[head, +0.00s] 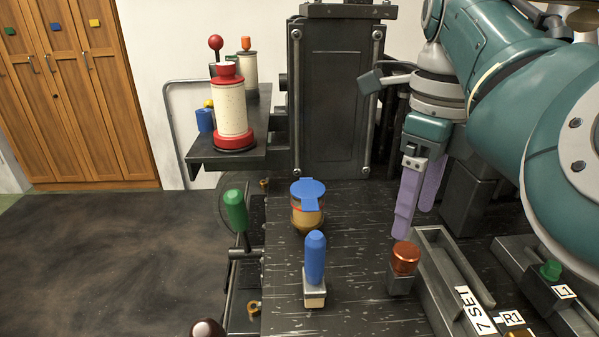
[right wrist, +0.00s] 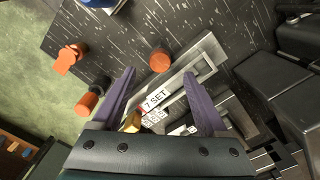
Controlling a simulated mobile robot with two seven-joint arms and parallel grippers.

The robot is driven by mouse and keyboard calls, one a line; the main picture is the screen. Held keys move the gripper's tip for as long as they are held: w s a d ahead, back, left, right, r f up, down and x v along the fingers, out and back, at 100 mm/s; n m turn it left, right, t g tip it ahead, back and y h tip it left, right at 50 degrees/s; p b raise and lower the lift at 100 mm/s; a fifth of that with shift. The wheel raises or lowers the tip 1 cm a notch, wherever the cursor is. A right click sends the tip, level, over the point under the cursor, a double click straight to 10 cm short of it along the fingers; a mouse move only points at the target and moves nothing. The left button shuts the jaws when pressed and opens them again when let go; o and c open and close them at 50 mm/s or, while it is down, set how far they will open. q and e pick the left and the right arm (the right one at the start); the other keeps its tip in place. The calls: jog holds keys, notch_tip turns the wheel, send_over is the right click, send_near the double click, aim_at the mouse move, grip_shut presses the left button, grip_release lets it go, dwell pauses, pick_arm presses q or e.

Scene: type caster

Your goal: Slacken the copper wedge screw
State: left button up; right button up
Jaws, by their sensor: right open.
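The copper wedge screw (head: 404,257) has a round, shiny copper head on a small dark block at the left end of a grey metal channel. In the right wrist view a round copper-orange knob (right wrist: 160,60), which looks like the same screw, shows beyond the fingertips, roughly midway between them. My right gripper (head: 414,221) hangs with its purple fingers pointing down, behind and above the screw. It is open, with nothing between the fingers (right wrist: 159,74). My left gripper is out of view.
A blue-handled part (head: 315,258) and a blue-topped pot (head: 307,207) stand left of the screw. A green-handled lever (head: 236,211) is further left. The grey channel (head: 446,275) with a "7 SET" label runs right of the screw. A red-and-cream cylinder (head: 232,108) stands on a shelf.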

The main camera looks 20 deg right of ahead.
aim_at(405, 249)
notch_tip(405, 249, down, 7)
jog(key=shift+r+b, duration=0.2)
jog(key=shift+b, duration=0.1)
jog(key=shift+c, duration=0.3)
grip_shut()
